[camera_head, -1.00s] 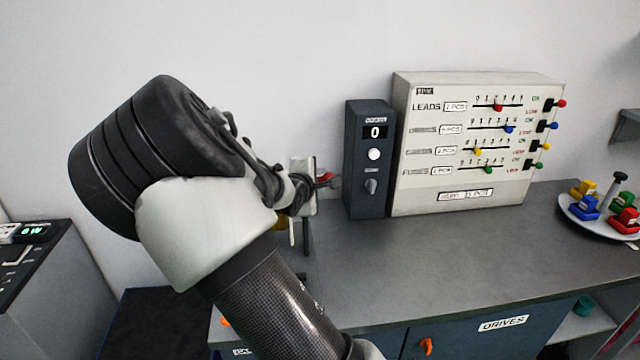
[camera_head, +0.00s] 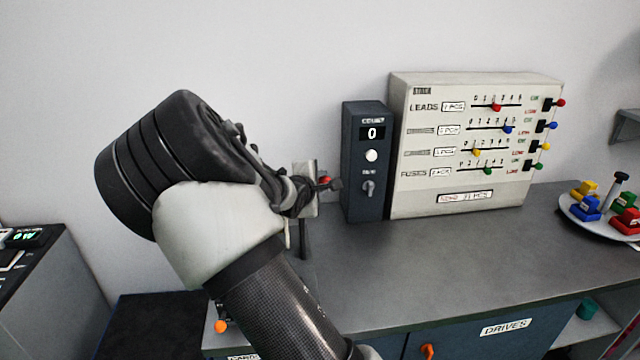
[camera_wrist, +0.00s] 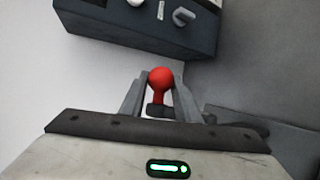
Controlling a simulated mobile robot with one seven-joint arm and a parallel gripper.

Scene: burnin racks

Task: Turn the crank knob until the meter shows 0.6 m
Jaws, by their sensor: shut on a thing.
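The red ball knob (camera_wrist: 160,76) sits between the two grey fingers of my gripper (camera_wrist: 161,84) in the wrist view. The fingers are shut on it, and a short red stem shows below the ball. In the head view a bit of the red knob (camera_head: 325,180) shows at the tip of my gripper (camera_head: 331,184), in front of a pale grey box (camera_head: 308,178) against the wall. My wrist and arm hide most of that box. I see no meter reading in metres.
A dark blue box with a COUNT display reading 0 (camera_head: 372,133) stands close right of my gripper. A cream panel with coloured sliders (camera_head: 470,180) is beside it. A white plate (camera_head: 590,228) with coloured blocks is far right. The counter's front middle (camera_head: 430,270) is clear.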

